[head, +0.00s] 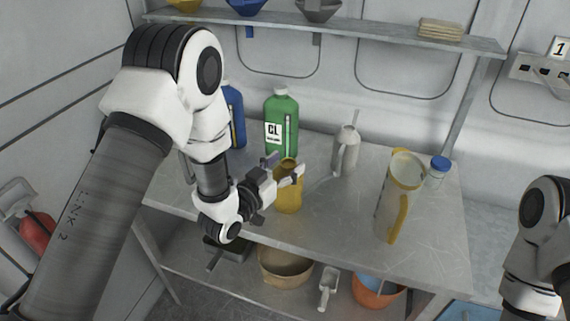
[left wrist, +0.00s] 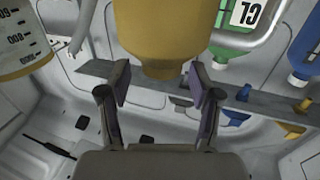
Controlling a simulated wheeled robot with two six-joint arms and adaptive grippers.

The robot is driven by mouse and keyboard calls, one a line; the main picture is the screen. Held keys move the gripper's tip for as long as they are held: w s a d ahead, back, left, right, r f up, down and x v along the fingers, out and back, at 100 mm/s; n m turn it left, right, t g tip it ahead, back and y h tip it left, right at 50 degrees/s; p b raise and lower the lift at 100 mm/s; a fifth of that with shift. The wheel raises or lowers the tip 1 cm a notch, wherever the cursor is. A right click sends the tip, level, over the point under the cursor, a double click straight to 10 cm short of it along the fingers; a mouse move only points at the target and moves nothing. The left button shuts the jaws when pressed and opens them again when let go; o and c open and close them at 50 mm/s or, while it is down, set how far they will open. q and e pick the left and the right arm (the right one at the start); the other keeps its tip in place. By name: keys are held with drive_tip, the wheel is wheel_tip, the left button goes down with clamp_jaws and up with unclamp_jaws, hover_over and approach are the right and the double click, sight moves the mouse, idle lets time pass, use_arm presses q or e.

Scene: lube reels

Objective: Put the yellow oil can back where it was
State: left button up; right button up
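The yellow oil can (head: 288,198) stands upright on the metal bench near its front edge. My left gripper (head: 282,172) is at the can's upper part, with a finger on either side in the head view. In the left wrist view, which is upside down, the yellow can (left wrist: 165,32) fills the top middle. The left gripper's fingers (left wrist: 160,85) are apart there, with gaps between them and the can's narrow end. Contact is not visible. My right arm shows at the right edge, but its gripper is out of frame.
A green CL bottle (head: 281,115) and blue bottle (head: 236,115) stand behind. A grey can (head: 346,152), measuring jug (head: 393,205) and blue-capped jar (head: 437,172) stand to the right.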

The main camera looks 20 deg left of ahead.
use_arm(q)
drive_tip(key=shift+w+f, duration=0.1)
drive_tip(key=shift+f, duration=0.05)
drive_tip(key=shift+s+a+f, duration=0.1)
drive_tip(key=shift+s+a, duration=0.05)
drive_tip(key=shift+s, duration=0.1)
drive_tip(key=p+v, duration=0.1)
drive_tip(key=v, duration=1)
drive_tip(key=s+f+g, duration=0.1)
drive_tip(key=f, duration=0.3)
drive_tip(key=s+f+g+y, duration=0.1)
drive_tip(key=f+g, duration=0.1)
drive_tip(key=f, duration=0.2)
drive_tip(key=s+f+g, duration=0.2)
drive_tip(key=f, duration=0.2)
drive_tip(key=shift+f+n+y, duration=0.2)
drive_tip(key=shift+n+y, duration=0.2)
drive_tip(key=s+a+f+n+g+y, duration=0.1)
drive_tip(key=s+f+g+y, duration=0.1)
drive_tip(key=s+f+g, duration=0.4)
drive_tip(key=s+a+f+n+g+y, duration=0.2)
drive_tip(key=s+f+g, duration=0.3)
drive_tip(key=s+f, duration=0.4)
drive_tip(key=s, duration=0.5)
drive_tip(key=shift+f+g, duration=0.25)
drive_tip(key=shift+g, duration=0.15)
